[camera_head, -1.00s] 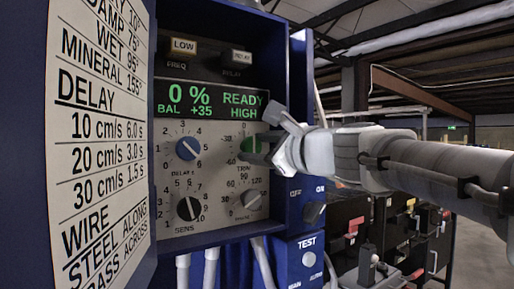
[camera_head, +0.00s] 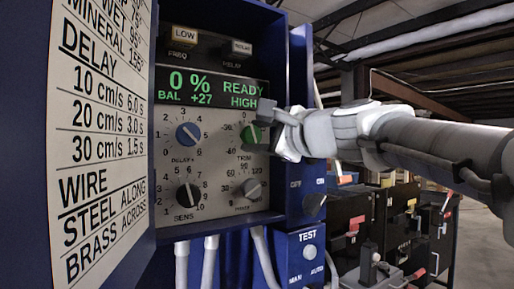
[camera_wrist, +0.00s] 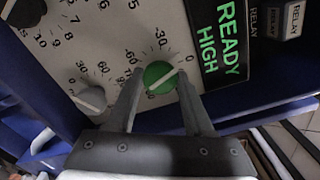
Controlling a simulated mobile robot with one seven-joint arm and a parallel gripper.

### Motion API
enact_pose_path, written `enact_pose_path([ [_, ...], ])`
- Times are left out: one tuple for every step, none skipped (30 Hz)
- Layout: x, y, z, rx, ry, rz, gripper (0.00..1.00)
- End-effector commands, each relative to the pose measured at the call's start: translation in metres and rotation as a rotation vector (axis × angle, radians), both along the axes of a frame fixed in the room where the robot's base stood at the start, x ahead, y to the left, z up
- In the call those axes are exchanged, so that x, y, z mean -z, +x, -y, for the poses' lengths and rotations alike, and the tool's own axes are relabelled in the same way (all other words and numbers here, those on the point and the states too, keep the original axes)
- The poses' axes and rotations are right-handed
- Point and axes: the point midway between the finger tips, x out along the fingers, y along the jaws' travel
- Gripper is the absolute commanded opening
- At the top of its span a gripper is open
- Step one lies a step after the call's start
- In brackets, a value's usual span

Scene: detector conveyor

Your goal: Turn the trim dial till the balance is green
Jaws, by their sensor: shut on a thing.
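The green trim dial (camera_head: 252,133) sits at the right of the control panel, under the display. It also shows in the wrist view (camera_wrist: 160,77), with a pale pointer line across its face. My gripper (camera_head: 266,128) reaches in from the right. In the wrist view my gripper (camera_wrist: 160,88) has one finger on each side of the dial and is shut on it. The display (camera_head: 212,89) reads 0 %, BAL +27, READY, HIGH in green letters. Part of the dial's scale is hidden by my gripper in the head view.
A blue delay dial (camera_head: 188,134), a black sens dial (camera_head: 188,195) and a grey dial (camera_head: 252,189) are close by on the same panel. An open door with a printed chart (camera_head: 100,130) stands at the left. A TEST box (camera_head: 307,255) is below right.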

Motion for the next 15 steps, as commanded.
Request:
enact_pose_path([
  [0.0055, 0.0001, 0.0002, 0.000, -0.039, 0.028, 0.00],
  [0.0056, 0.0002, 0.0002, 0.000, -0.063, 0.043, 0.00],
  [0.0054, 0.0001, 0.0002, 0.000, -0.095, 0.065, 0.00],
  [0.0055, 0.0004, 0.0002, 0.000, -0.117, 0.080, 0.00],
  [0.0056, 0.0004, 0.0003, 0.001, -0.143, 0.096, 0.00],
  [0.0055, 0.0005, 0.0003, 0.001, -0.173, 0.117, 0.00],
  [0.0058, 0.0007, 0.0003, 0.001, -0.198, 0.133, 0.00],
  [0.0055, 0.0005, 0.0003, 0.000, -0.221, 0.149, 0.00],
  [0.0057, 0.0005, 0.0002, 0.000, -0.253, 0.171, 0.00],
  [0.0055, 0.0004, 0.0003, 0.000, -0.277, 0.187, 0.00],
  [0.0052, 0.0004, 0.0002, 0.000, -0.300, 0.203, 0.00],
  [0.0054, 0.0004, 0.0003, 0.001, -0.332, 0.223, 0.00],
  [0.0049, 0.0004, 0.0003, 0.001, -0.355, 0.240, 0.00],
  [0.0053, 0.0005, 0.0003, 0.001, -0.378, 0.255, 0.00],
  [0.0052, 0.0006, 0.0003, 0.001, -0.411, 0.277, 0.00],
])
